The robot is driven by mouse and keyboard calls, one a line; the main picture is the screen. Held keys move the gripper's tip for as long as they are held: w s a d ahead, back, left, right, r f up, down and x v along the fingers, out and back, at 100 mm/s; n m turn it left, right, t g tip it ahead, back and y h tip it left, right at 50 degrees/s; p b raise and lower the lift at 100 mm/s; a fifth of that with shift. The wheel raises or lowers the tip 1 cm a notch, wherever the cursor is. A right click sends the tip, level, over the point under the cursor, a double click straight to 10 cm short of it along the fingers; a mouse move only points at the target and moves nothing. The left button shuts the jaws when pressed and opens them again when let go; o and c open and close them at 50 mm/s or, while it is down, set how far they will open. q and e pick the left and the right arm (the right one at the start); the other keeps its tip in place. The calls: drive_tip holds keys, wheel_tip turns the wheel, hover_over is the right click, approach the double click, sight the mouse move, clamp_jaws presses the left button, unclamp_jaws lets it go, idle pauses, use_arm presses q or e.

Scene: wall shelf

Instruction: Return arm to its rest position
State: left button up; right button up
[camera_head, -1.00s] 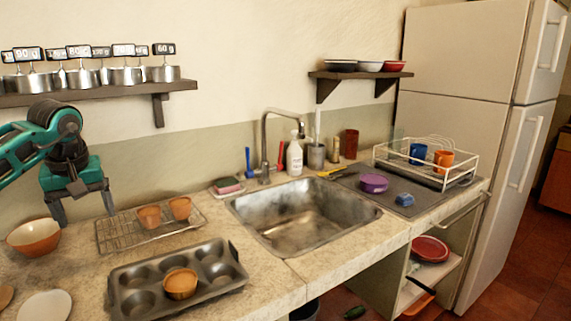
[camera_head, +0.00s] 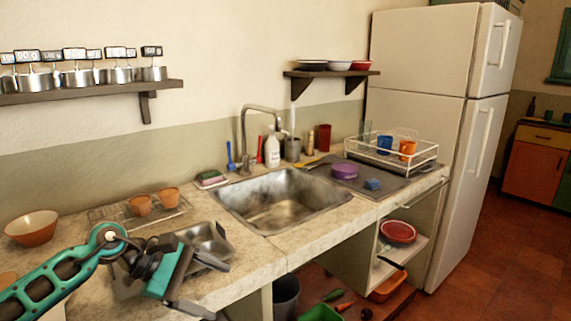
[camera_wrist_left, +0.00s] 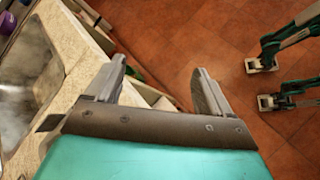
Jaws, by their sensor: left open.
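My left arm reaches in from the lower left in the head view. Its gripper (camera_head: 220,291) is open and empty, held over the front edge of the counter. It partly hides the muffin tin (camera_head: 205,238). In the left wrist view the open jaws (camera_wrist_left: 158,68) have nothing between them, with red floor tiles beyond. My right gripper cannot be made out in these views.
The counter (camera_head: 255,255) runs below the gripper, with the sink (camera_head: 280,200) to the right. A bowl (camera_head: 32,228) and a wire rack with two orange cups (camera_head: 168,197) stand behind the arm. Open floor (camera_head: 500,260) lies to the right.

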use_arm(q)
drive_tip(key=s+d+n+t+h, duration=0.4)
drive_tip(key=d+n+t+h, duration=0.35)
drive_tip(key=n, duration=0.95)
drive_tip(key=s+a+f+m+y, duration=0.3)
drive_tip(key=s+f+m+y, duration=0.2)
drive_tip(key=m, duration=0.6)
drive_tip(key=s+a+f+m+y, duration=0.3)
drive_tip(key=s+f+m+y, duration=0.2)
drive_tip(key=f+m, duration=0.5)
drive_tip(key=s+a+f+m+t+y, duration=0.1)
drive_tip(key=s+a+f+m+y, duration=0.3)
drive_tip(key=m, duration=0.8)
wheel_tip(320, 180, down, 3)
drive_tip(key=shift+s+f+y, duration=0.15)
drive_tip(key=shift+s+y, duration=0.8)
drive_tip(key=shift+s, duration=0.15)
